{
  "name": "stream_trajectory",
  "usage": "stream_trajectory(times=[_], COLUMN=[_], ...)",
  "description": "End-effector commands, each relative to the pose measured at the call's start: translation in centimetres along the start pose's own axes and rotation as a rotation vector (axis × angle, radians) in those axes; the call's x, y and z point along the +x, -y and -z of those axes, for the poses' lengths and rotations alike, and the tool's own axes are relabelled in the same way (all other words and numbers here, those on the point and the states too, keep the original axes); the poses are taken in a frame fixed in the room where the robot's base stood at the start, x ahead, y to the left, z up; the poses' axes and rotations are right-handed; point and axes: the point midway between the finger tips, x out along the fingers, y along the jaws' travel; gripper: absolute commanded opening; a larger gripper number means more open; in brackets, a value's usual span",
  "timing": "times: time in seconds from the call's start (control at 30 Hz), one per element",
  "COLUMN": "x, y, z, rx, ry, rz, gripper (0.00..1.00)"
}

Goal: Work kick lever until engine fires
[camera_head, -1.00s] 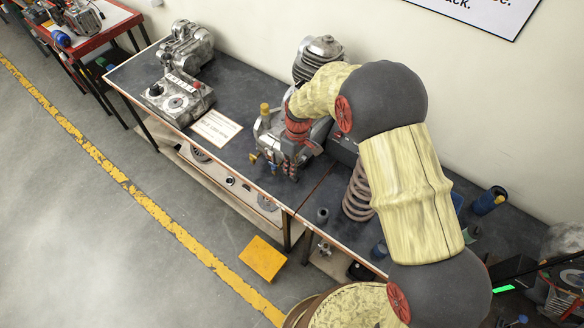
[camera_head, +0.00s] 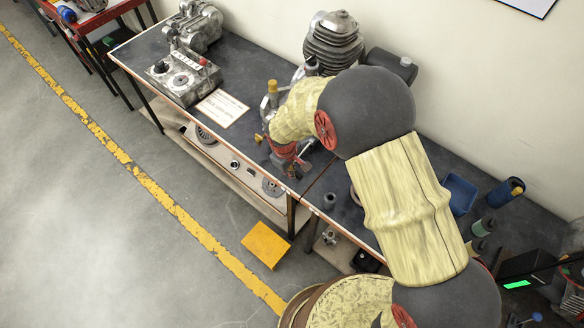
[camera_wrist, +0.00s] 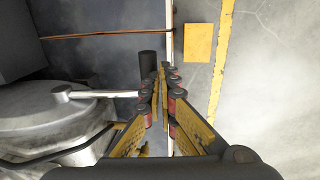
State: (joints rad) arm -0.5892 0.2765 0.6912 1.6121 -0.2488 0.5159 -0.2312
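The engine's finned cylinder (camera_head: 333,42) stands on the bench behind my arm in the head view. In the wrist view its round grey casing (camera_wrist: 45,115) fills the left side. A pale metal kick lever (camera_wrist: 105,93) runs sideways from a round pivot on the casing to my left finger. My gripper (camera_wrist: 163,72) points down beside the casing, its two fingers nearly together. The lever's outer end is hidden behind the left finger, so I cannot tell whether it is between the fingers or only beside them. In the head view my gripper (camera_head: 288,165) is partly covered by my arm.
A dark cylinder (camera_head: 329,201) stands near the bench edge. Left of the engine lie a white card (camera_head: 221,108) and a grey metal unit (camera_head: 184,77). A yellow plate (camera_head: 266,244) lies on the floor. A blue tray (camera_head: 459,194) is right of my arm. The aisle floor is open.

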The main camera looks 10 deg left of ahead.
Motion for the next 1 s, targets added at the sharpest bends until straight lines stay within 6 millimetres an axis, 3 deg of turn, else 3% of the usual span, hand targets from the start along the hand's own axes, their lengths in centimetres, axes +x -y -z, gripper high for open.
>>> stream_trajectory(times=[0.1, 0.4, 1.0], x=[1.7, 3.5, 3.8], y=[0.4, 0.6, 0.6], z=[-0.2, -0.1, -0.1], rx=[0.000, 0.001, 0.001], ry=[0.004, 0.003, 0.003], rz=[0.002, 0.002, 0.002], gripper=[0.00, 0.00, 0.00])
